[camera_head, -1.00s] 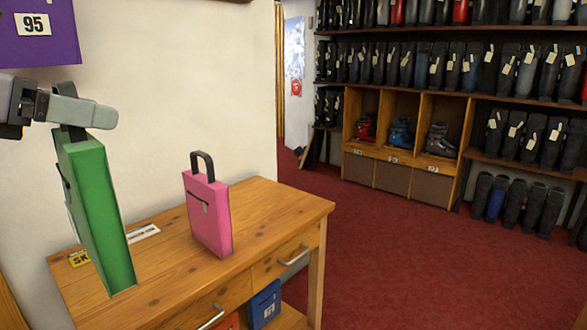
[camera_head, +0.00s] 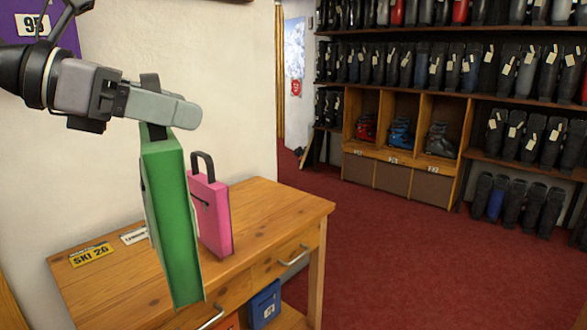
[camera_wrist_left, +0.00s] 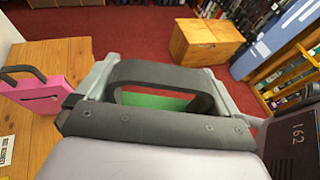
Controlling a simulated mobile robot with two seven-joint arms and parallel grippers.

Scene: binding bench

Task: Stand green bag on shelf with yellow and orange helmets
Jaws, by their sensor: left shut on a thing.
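The green bag (camera_head: 172,225) hangs upright from my left gripper (camera_head: 158,108), which is shut on its dark handle. In the head view the bag covers part of the wooden table and the pink bag's left edge; its bottom overlaps the table's front edge. In the left wrist view the dark handle (camera_wrist_left: 165,72) arches between the fingers, with a strip of green below. I cannot see yellow or orange helmets or tell which shelf is theirs. My right gripper is not in view.
A pink bag (camera_head: 215,222) stands on the wooden table (camera_head: 275,205). A yellow label (camera_head: 90,254) lies at its left. Boot racks line the back; the red floor (camera_head: 400,260) is clear.

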